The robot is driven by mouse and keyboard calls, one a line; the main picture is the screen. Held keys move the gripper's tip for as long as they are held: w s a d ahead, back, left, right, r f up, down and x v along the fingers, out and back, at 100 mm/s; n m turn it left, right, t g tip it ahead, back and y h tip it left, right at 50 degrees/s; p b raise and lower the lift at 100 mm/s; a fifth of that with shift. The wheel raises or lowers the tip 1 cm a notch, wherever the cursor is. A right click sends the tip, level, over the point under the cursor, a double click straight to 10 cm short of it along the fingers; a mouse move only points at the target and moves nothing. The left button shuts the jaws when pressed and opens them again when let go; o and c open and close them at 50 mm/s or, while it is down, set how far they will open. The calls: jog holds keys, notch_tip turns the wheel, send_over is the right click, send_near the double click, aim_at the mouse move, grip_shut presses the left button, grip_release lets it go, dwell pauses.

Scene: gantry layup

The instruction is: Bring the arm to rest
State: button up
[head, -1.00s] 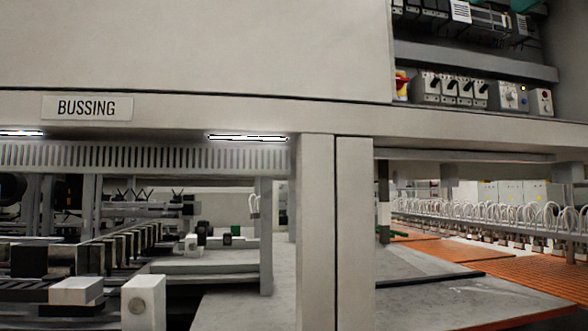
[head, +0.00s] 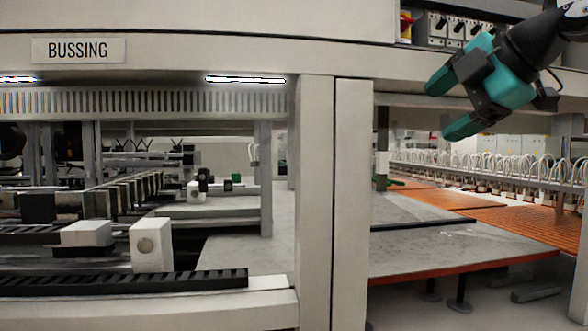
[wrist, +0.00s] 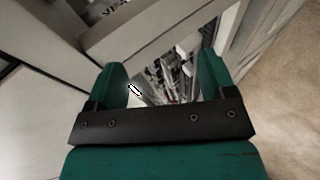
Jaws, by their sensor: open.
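My gripper (head: 434,108) is teal and black and hangs in the upper right of the head view, on my dark arm. Its two fingers are spread apart and nothing is between them. It is in front of the machine's grey frame and the opening on the right. In the wrist view my gripper (wrist: 165,82) shows two teal fingers apart with a black crossbar behind them. Machine parts show in the gap, at a distance.
A large grey machine bears a BUSSING sign (head: 78,50). A thick grey post (head: 335,200) stands in the middle. Right of it are a flat grey table (head: 430,255) and orange slatted panels (head: 520,220). White blocks (head: 150,244) sit at lower left.

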jog(key=s+a+f+m+g, duration=0.2)
jog(key=s+a+f+m, duration=0.1)
jog(key=f, duration=0.4)
jog(key=s+a+f+m+g, duration=0.2)
jog(key=f+m, duration=0.1)
jog(key=f, duration=0.3)
jog(key=s+a+f+m+g+h, duration=0.1)
jog(key=s+f+m+g, duration=0.5)
jog(key=s+f, duration=1.1)
notch_tip(320, 180, down, 2)
jog(key=a+m, duration=0.1)
jog(key=m, duration=0.1)
jog(key=shift+s+a+m+h, duration=0.15)
jog(key=shift+a+m+h, duration=0.05)
jog(key=shift+m+h, duration=0.1)
